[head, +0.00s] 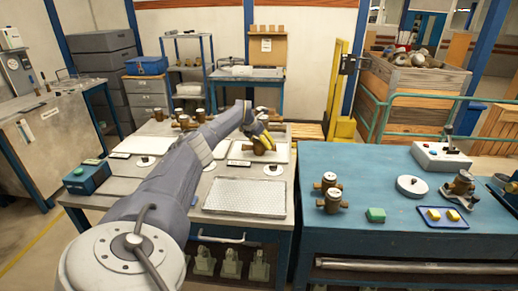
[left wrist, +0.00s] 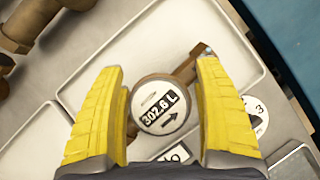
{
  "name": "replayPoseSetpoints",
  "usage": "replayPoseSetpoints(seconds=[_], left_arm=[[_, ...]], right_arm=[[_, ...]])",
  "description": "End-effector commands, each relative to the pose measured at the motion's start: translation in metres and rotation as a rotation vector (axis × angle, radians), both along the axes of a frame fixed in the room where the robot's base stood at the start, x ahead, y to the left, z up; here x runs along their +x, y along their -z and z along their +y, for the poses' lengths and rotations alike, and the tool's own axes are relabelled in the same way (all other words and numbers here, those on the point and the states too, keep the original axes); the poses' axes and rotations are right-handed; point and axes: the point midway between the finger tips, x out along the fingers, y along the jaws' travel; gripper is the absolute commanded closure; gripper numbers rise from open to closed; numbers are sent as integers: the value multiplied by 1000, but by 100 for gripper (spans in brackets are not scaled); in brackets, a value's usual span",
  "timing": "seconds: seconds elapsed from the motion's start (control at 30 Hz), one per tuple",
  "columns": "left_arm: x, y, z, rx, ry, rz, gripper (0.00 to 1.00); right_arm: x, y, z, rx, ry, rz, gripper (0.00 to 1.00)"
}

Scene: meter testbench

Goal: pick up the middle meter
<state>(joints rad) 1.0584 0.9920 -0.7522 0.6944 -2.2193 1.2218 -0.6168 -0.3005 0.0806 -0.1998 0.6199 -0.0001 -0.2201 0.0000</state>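A brass meter with a round white face reading 302.6 L (left wrist: 160,108) sits over a white tray (left wrist: 187,40) in the left wrist view. In the head view this brass meter (head: 262,148) is at the far right part of the grey bench, partly hidden by my gripper. My left gripper (head: 261,137) reaches down over it. In the left wrist view the yellow fingers of the left gripper (left wrist: 163,110) stand on either side of the meter, with small gaps visible; they are open. My right gripper is in neither view.
More brass meters (head: 184,121) stand at the back of the grey bench. A perforated plate (head: 245,197) lies at its front.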

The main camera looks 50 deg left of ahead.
Motion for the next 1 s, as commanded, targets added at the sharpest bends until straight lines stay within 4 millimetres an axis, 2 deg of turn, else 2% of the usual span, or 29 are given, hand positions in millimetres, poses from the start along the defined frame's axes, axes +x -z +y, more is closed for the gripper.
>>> replayPoseSetpoints(seconds=[0.07, 0.53, 0.83, 1.0], left_arm=[[0, 0, 0, 0, 0, 0, 41], [0, 0, 0, 0, 0, 0, 96], [0, -4, 0, 1, 0, -3, 97], [1, -19, 1, 2, 0, -5, 97]], right_arm=[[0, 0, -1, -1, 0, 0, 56], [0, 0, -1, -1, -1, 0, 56], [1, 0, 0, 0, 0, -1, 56], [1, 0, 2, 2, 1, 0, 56]])
